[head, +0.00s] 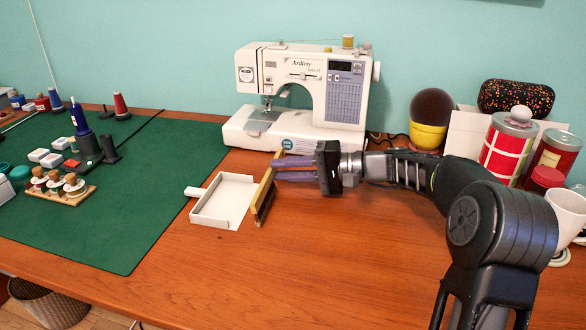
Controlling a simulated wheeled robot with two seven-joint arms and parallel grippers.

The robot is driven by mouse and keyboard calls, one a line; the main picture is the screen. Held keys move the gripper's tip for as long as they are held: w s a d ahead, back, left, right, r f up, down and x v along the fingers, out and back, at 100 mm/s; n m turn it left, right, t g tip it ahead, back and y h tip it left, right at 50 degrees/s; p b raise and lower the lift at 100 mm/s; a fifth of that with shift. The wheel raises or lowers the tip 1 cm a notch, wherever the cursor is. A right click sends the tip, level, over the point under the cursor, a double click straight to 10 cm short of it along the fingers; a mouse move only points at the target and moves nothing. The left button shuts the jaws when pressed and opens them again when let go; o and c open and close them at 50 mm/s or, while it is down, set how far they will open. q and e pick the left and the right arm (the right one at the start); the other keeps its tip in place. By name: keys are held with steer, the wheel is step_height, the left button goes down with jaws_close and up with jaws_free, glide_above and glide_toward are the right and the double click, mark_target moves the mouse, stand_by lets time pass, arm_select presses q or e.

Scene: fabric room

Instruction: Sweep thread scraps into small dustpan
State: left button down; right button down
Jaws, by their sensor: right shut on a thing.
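My right gripper (283,169) reaches in from the right and is shut on a small wooden brush (263,197). The brush stands on edge, its dark bristles low near the wooden table top. A small white dustpan (220,203) lies just left of the brush, with its short handle toward the green mat and its open side toward the brush. I cannot make out any thread scraps; some may be hidden behind the brush or be too small to see. My left gripper is not in view.
A sewing machine (300,95) stands behind the dustpan. A green mat (130,220) with spools and small boxes covers the left. Tins (508,148), a yellow pot (427,136) and a white mug (567,212) crowd the right. The front table (300,280) is clear.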

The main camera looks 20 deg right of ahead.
steer(key=shift+w+a+r+p, duration=0.1)
steer(key=shift+w+a+p, duration=0.2)
steer(key=shift+w+a, duration=0.55)
steer(key=shift+w+a+r+p, duration=0.1)
steer(key=shift+w+a+p, duration=0.35)
steer(key=shift+a, duration=0.25)
steer(key=shift+w+a+r+p, duration=0.1)
steer(key=shift+w+a+p, duration=0.2)
steer(key=shift+w+a, duration=0.25)
steer(key=shift+a+f, duration=0.2)
steer(key=shift+a, duration=0.1)
steer(key=shift+b+x, duration=0.5)
steer(key=shift+x, duration=1.15)
steer(key=shift+r+p, duration=1.25)
steer(key=shift+r, duration=1.35)
steer(key=shift+t, duration=0.4)
steer(key=shift+f+p+v, duration=0.2)
steer(key=shift+p+v, duration=0.35)
steer(key=shift+v, duration=0.5)
steer(key=shift+f+p+v, duration=0.2)
steer(key=shift+p+v, duration=0.3)
steer(key=shift+v, duration=0.55)
